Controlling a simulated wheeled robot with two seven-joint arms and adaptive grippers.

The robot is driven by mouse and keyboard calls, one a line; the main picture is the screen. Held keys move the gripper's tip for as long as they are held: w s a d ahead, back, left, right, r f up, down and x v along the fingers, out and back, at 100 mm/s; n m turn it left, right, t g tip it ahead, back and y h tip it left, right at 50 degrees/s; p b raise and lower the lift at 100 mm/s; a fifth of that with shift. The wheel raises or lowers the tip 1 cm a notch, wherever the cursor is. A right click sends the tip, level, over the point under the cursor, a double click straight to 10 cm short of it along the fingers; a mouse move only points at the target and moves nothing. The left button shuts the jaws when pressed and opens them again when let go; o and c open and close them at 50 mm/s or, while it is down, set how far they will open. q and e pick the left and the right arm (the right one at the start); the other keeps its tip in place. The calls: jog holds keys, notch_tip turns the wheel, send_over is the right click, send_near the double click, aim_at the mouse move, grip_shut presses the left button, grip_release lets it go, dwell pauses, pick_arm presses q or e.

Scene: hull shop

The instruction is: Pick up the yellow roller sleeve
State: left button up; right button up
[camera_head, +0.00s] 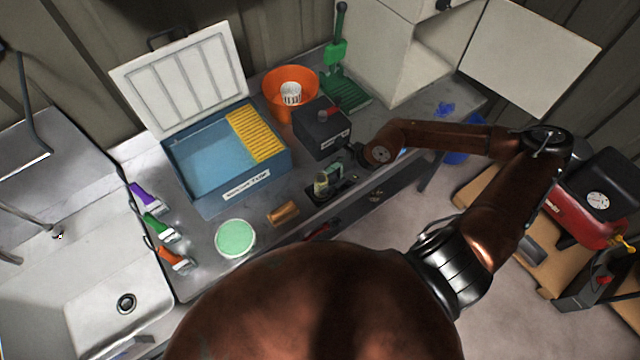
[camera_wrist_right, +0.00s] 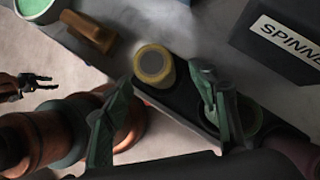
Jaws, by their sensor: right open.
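The yellow roller sleeve (camera_wrist_right: 153,65) stands upright near the bench edge, showing a grey round end and a yellow rim in the right wrist view. In the head view it is a small pale yellow shape (camera_head: 320,188), partly covered by my right gripper (camera_head: 330,180). In the wrist view my right gripper (camera_wrist_right: 160,115) is open, its two green fingers apart with nothing between them. The sleeve lies just beyond the gap between the fingertips, apart from them. My left gripper (camera_wrist_right: 35,82) shows small at the left of the wrist view, its dark fingers apart.
A blue lidded case (camera_head: 210,165), an orange bucket (camera_head: 272,88) and several coloured-handled tools (camera_head: 158,227) share the bench.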

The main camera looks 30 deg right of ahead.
jog(key=p+x, duration=0.1)
jog(key=x, duration=0.2)
jog(key=shift+a+f, duration=0.15)
jog(key=shift+a, duration=0.15)
jog(key=shift+w+a+f, duration=0.15)
jog(key=shift+w+f, duration=0.05)
jog(key=shift+f, duration=0.3)
jog(key=shift+c, duration=0.5)
jog(key=c, duration=0.9)
pick_arm(q)
jog(key=shift+s+r, duration=0.2)
jog(key=shift+r, duration=0.35)
pick_arm(e)
jog(key=shift+c, duration=1.1)
